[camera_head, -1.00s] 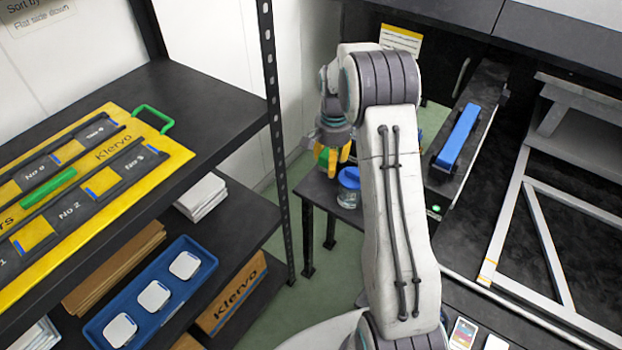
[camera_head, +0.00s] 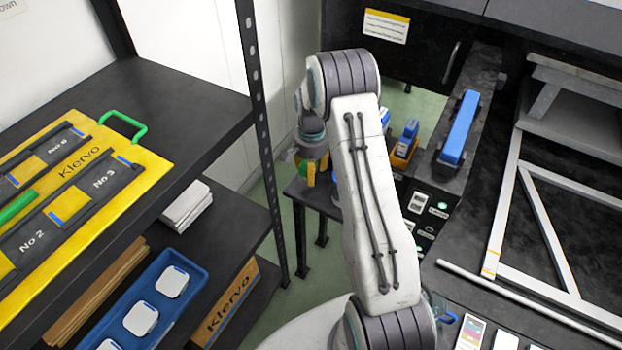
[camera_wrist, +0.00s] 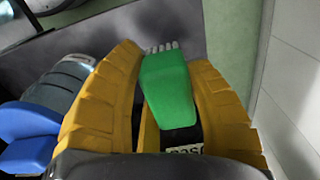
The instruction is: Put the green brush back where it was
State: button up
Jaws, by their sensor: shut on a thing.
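My gripper (camera_wrist: 160,105) has yellow fingers shut on the green brush (camera_wrist: 167,90), which shows between them in the wrist view with pale bristles at its far end. A dark thing with a partly readable white label shows just below the brush, between the fingers. In the head view my gripper (camera_head: 312,170) hangs downward over the small dark table (camera_head: 308,194), beside the shelf post. My arm hides much of that table. Whether the brush touches anything below cannot be told.
A blue-capped thing (camera_wrist: 28,122) lies close left of my fingers in the wrist view. The shelf (camera_head: 165,100) with a yellow Klervo board (camera_head: 140,180) and a blue tray (camera_head: 165,318) stands left. An orange holder (camera_head: 403,155) with blue things is behind my arm.

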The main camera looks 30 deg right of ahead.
jog(key=shift+f, duration=1.8)
jog(key=shift+f+b, duration=0.15)
jog(key=shift+b, duration=0.15)
jog(key=o, duration=1.2)
jog(key=shift+c, duration=0.2)
